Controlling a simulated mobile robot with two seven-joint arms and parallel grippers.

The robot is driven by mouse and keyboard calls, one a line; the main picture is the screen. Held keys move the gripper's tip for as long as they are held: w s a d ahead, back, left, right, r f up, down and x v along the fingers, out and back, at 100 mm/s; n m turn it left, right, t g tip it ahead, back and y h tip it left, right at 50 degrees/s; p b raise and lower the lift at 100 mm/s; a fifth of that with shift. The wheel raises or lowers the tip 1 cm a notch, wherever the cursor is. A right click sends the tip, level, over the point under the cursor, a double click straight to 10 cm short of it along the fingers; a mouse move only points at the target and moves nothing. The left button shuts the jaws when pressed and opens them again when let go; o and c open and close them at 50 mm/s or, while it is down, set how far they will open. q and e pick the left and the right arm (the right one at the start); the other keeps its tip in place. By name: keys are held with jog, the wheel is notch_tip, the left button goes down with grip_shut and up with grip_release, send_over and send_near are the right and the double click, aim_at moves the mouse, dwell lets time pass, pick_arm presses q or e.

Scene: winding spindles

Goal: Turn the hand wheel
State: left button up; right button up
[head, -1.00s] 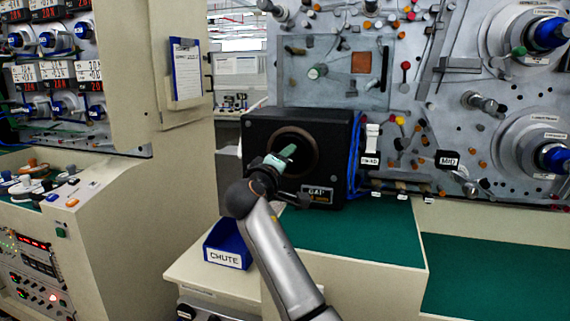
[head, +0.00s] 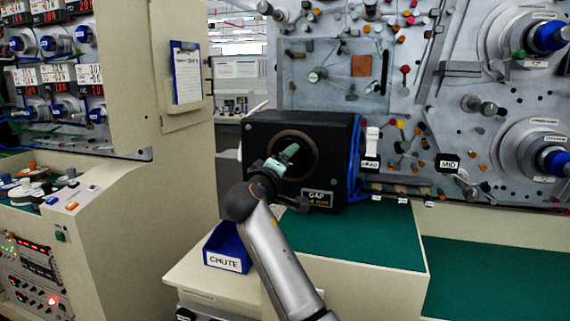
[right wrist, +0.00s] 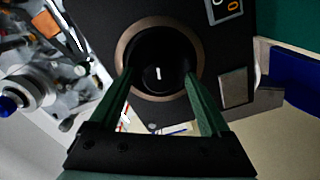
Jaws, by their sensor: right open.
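A black box (head: 262,133) stands on the green-topped bench, with a copper-brown ringed round opening (right wrist: 124,52) in its front. Deep inside shows a dark round part with a short white mark (right wrist: 158,73). I take it for the hand wheel, but its edge is lost in shadow. My right gripper (head: 289,153) is in front of the opening. In the right wrist view its two green fingers (right wrist: 158,76) are open, one on each side of the dark part, with nothing held. Whether they touch it, I cannot tell. My left gripper is not in view.
A blue CHUTE bin (head: 226,248) stands below and left of the box. A GAP display (head: 319,199) is low on the box front. Blue cables (head: 354,160) run down its right side. The green bench top (head: 355,240) right of my arm is clear.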

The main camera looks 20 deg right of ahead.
jog(key=b+v, duration=0.1)
jog(key=v, duration=1.1)
jog(key=shift+s+a+b, duration=0.15)
jog(key=shift+s+b, duration=0.05)
jog(key=shift+b, duration=0.15)
